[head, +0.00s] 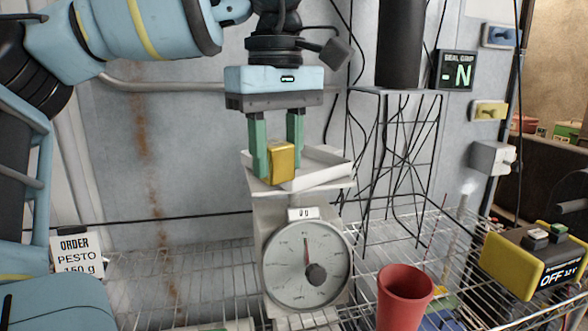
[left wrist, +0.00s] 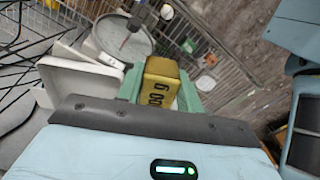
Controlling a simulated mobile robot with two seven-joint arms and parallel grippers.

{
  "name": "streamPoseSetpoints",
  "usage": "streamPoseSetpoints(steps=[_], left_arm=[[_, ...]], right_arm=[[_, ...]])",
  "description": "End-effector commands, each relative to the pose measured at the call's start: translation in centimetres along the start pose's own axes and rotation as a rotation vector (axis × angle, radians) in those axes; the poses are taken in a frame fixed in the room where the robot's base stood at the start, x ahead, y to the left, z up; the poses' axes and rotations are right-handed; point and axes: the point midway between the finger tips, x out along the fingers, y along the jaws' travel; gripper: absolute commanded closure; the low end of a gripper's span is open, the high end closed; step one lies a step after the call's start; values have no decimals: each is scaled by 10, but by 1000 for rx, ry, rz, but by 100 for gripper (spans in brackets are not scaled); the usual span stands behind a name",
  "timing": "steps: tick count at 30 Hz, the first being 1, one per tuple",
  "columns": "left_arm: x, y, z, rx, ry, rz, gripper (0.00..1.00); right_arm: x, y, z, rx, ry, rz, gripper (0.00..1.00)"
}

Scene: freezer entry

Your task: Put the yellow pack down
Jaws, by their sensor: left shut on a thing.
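The yellow pack (head: 281,162) is a small block held between the green fingers of my left gripper (head: 277,160). In the head view it shows at the left part of the scale's white tray (head: 315,168); whether it touches the tray I cannot tell. In the left wrist view the pack (left wrist: 161,82) carries dark print ending in "00 g", between the green fingers, with the tray (left wrist: 80,82) to its left. The scale (head: 305,265) has a round dial with its needle near the top. My right gripper is not in view.
A red cup (head: 404,297) stands on the wire shelf (head: 190,285) right of the scale. A yellow and black box (head: 530,262) marked "OFF 12 V" is at the far right. An order card (head: 77,254) reads "PESTO 150 g". A black cylinder (head: 401,45) stands on a wire rack behind.

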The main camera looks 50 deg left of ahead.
Motion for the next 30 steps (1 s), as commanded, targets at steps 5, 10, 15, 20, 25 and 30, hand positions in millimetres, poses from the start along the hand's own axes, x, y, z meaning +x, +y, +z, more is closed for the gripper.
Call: streamPoseSetpoints(steps=[5,10,15,20,25,30], left_arm=[[-1,1,6,3,-2,0,88],[-1,8,1,1,-2,0,88],[1,35,-19,-1,-3,-1,88],[4,65,-41,-2,-2,1,88],[8,95,-62,-2,0,1,88],[10,117,-78,1,0,1,88]], right_arm=[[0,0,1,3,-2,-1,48],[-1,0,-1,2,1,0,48],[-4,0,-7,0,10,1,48],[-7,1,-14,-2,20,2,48],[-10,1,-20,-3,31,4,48],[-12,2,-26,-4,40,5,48]])
